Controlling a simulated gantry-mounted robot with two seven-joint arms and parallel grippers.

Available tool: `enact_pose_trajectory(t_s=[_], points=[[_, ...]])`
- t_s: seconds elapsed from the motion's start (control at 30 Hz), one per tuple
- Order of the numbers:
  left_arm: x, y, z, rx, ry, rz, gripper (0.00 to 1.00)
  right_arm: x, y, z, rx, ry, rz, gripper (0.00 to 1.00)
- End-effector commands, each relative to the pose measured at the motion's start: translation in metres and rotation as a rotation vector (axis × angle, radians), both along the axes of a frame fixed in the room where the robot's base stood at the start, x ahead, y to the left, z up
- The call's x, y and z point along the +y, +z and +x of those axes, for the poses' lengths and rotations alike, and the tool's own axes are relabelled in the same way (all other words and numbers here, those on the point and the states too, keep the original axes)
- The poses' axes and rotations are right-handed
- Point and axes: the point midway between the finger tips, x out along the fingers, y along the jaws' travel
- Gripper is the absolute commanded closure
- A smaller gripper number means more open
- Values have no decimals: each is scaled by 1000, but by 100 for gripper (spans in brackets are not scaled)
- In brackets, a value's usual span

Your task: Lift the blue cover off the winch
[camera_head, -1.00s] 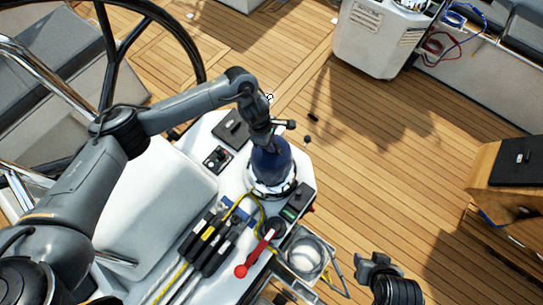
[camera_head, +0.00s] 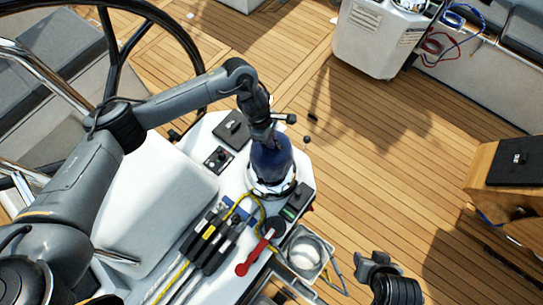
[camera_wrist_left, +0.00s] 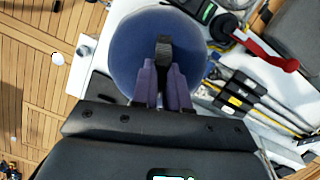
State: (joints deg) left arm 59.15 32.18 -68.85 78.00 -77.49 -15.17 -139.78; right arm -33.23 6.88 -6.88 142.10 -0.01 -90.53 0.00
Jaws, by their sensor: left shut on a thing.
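The blue cover (camera_head: 271,160) sits over the winch (camera_head: 272,184) on the white console, and the winch's pale lower part shows below the cover's rim. My left gripper (camera_head: 274,141) comes down on the cover from above and is shut on the cover's top. In the left wrist view the round blue cover (camera_wrist_left: 135,48) fills the upper middle, with the fingers of my left gripper (camera_wrist_left: 163,75) closed on a dark tab at its centre. My right gripper (camera_head: 376,262) is at the lower right, well away from the cover; whether its fingers are open is unclear.
A winch handle with a red knob (camera_head: 242,269) lies in front of the winch. Black rope clutches (camera_head: 209,243) with a yellow line are to its left. The steering wheel (camera_head: 187,30) stands at upper left.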

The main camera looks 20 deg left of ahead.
Motion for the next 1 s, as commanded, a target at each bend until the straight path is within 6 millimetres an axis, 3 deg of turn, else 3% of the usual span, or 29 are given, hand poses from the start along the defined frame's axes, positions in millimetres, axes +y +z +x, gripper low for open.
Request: enact_pose_trajectory(t_s=[0.47,1.0], points=[[0,5,0,-1,-1,-1,100,0,2,0,1,0,0,57],[-1,44,0,-2,-2,-1,100,0,18,0,1,0,0,57]])
